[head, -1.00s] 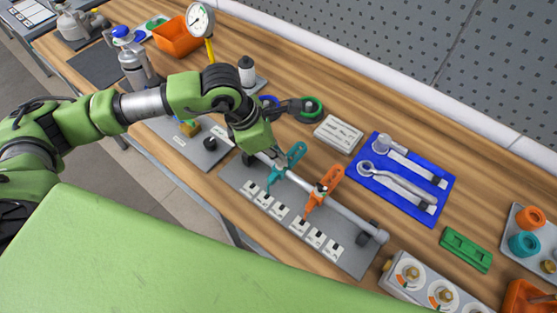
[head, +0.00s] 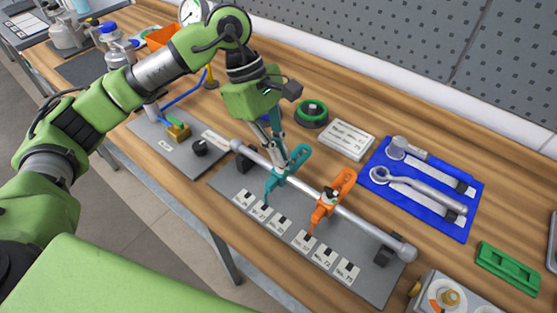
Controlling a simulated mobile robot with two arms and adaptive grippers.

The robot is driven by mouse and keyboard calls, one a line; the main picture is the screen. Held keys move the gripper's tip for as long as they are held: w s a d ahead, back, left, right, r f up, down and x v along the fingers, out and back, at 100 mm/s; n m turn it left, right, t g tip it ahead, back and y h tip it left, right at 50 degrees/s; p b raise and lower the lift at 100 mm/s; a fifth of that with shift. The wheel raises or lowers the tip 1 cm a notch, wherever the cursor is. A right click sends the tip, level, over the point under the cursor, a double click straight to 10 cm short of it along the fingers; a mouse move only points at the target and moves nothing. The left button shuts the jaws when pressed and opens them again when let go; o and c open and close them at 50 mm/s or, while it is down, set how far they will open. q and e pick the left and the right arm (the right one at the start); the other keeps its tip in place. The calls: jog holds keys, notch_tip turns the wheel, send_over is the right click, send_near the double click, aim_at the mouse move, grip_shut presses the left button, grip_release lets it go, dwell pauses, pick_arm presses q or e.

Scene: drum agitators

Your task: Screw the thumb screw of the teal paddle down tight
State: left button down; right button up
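The teal paddle (head: 271,185) sits on a horizontal silver shaft (head: 352,217), with one arm up to the right and one down to the left. My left gripper (head: 281,164) points down from above, its fingertips right at the paddle's hub. The fingers and the wrist hide the thumb screw, so I cannot tell whether they touch it or are closed on it. An orange paddle (head: 331,200) sits on the same shaft to the right, with a dark screw at its hub. My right gripper is not in view.
The shaft stands on a grey base (head: 290,232) with several numbered labels along its front. A white sign (head: 346,139) and a green ring (head: 312,110) are behind.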

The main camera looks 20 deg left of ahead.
pick_arm(q)
jog(key=shift+w+d+r+m+b, duration=0.1)
jog(key=shift+w+r+m+b, duration=0.05)
jog(key=shift+m+b, duration=0.3)
jog(key=shift+r, duration=0.1)
jog(key=c, duration=2.3)
grip_release()
jog(key=v, duration=1.1)
jog(key=shift+w+r, duration=0.2)
jog(key=shift+r, duration=0.2)
